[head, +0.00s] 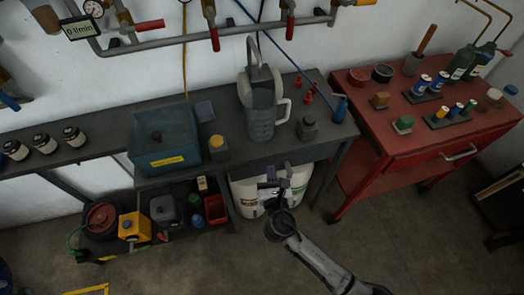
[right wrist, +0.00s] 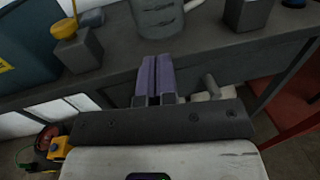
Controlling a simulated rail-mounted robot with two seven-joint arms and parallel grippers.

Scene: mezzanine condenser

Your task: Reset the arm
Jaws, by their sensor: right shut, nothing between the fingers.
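My right gripper (head: 273,175) is in front of the grey workbench (head: 230,166), at about the height of its front edge and over the white drum below. In the right wrist view its two purple fingers (right wrist: 152,80) are pressed together with nothing between them. They point toward the bench edge, below a clear jug (right wrist: 157,18). My right arm comes in from the bottom right of the head view. My left gripper does not show in either view.
The jug (head: 262,110), a teal box (head: 163,137) and a grey block (head: 308,128) stand on the bench. A white drum (head: 250,200) sits underneath. A red cart (head: 385,155) with cans and bottles stands at right. The floor in front is clear.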

